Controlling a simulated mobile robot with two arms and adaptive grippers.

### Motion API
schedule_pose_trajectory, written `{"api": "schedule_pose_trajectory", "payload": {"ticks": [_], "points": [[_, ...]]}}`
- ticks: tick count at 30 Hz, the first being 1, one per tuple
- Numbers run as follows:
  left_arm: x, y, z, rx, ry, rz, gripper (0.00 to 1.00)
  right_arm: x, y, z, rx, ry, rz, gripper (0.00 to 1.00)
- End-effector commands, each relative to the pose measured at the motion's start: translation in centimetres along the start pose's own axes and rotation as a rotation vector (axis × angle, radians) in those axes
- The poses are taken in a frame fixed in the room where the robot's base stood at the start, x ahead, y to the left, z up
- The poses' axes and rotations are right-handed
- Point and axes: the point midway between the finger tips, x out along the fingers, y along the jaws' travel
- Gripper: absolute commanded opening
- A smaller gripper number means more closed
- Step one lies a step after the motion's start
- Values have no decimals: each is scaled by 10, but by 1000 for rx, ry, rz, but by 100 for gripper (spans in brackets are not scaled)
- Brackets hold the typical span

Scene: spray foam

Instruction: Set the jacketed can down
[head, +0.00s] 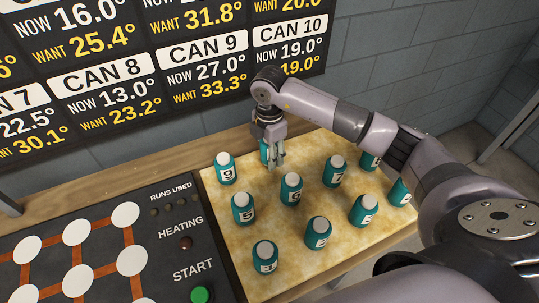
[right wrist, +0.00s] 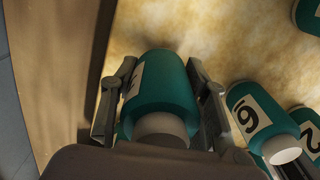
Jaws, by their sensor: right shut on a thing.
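My right gripper (head: 272,160) is shut on a teal can with a white cap (head: 264,152) at the back edge of the mottled tan mat (head: 225,245). In the right wrist view the can (right wrist: 162,95) sits between the two fingers, its white cap toward the camera. A label shows partly on its side, and its number is not readable. I cannot tell whether the can's base touches the mat or is a little above it. My left gripper is not in view.
Several similar numbered cans stand on the mat, including can 9 (head: 226,172), can 5 (head: 243,211) and can 6 (head: 291,191). A dark panel (head: 150,215) with white discs and a green start button (head: 202,294) lies left. A temperature board (head: 190,62) stands behind.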

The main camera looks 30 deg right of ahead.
Motion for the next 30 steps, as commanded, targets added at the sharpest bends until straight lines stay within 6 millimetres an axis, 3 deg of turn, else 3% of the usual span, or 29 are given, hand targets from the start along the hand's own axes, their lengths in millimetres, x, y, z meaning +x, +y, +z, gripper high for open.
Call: {"api": "schedule_pose_trajectory", "payload": {"ticks": [3,14,15,24,30], "points": [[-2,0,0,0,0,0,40,15,0,0,1,0,-1,9],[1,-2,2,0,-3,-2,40,20,0,0,0,0,0,9],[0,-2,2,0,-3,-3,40,20,0,0,0,0,0,43],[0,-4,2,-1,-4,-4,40,19,0,0,0,0,0,62],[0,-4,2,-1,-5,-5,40,19,0,0,0,0,0,62]]}}
